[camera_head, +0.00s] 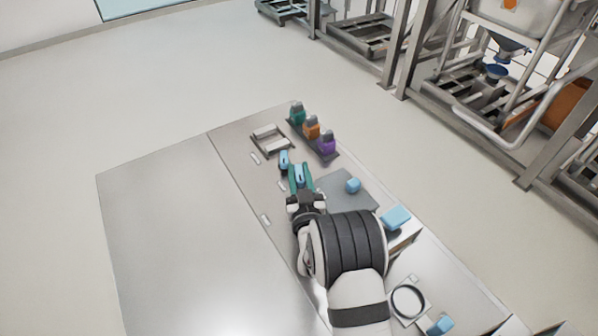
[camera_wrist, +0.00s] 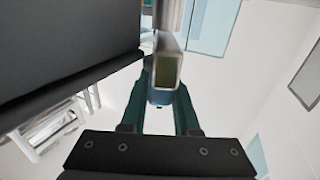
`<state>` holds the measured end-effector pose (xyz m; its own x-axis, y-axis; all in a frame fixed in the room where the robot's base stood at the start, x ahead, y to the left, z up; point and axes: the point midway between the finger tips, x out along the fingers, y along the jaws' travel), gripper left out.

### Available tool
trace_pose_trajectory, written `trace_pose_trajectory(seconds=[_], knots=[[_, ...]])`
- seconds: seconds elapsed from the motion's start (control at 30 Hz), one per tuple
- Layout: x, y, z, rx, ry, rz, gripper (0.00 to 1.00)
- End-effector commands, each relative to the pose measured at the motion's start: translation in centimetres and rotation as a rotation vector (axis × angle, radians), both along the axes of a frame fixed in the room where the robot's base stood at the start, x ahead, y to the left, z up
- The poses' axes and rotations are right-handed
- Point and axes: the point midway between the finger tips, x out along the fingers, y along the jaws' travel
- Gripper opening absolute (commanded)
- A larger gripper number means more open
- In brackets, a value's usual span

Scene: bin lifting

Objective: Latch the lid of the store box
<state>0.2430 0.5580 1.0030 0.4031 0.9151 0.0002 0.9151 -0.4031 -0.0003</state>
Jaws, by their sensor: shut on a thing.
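In the wrist view the device (camera_wrist: 166,72) sits between the green fingers (camera_wrist: 162,95) and has a dark green screen-like face. A white box with a light blue top (camera_head: 396,217) stands to the right of my arm and may be the store box. Its latch is too small to make out, and my arm partly covers that area.
A rack (camera_head: 330,155) holds green, orange and purple containers at the back. A metal tray (camera_head: 268,137) and another blue item (camera_head: 284,157) are nearby. The wide left surface (camera_head: 180,220) is clear.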

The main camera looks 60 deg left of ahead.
Motion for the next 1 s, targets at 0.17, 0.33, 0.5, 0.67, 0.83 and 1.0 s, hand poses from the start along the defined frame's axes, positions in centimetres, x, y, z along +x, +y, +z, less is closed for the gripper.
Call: trace_pose_trajectory(seconds=[0.17,0.33,0.5,0.67,0.83,1.0], knots=[[0.24,-0.02,0.03,0.002,-0.001,0.136,0.0],[0.05,0.0,-0.01,0.0,0.0,0.2,0.0],[0.01,0.01,-0.01,-0.001,0.0,0.201,0.0],[0.01,0.0,-0.01,-0.001,0.0,0.201,0.48],[0.01,0.0,-0.01,0.0,0.0,0.2,0.6],[0.01,-0.06,-0.01,0.0,0.0,0.2,0.6]])
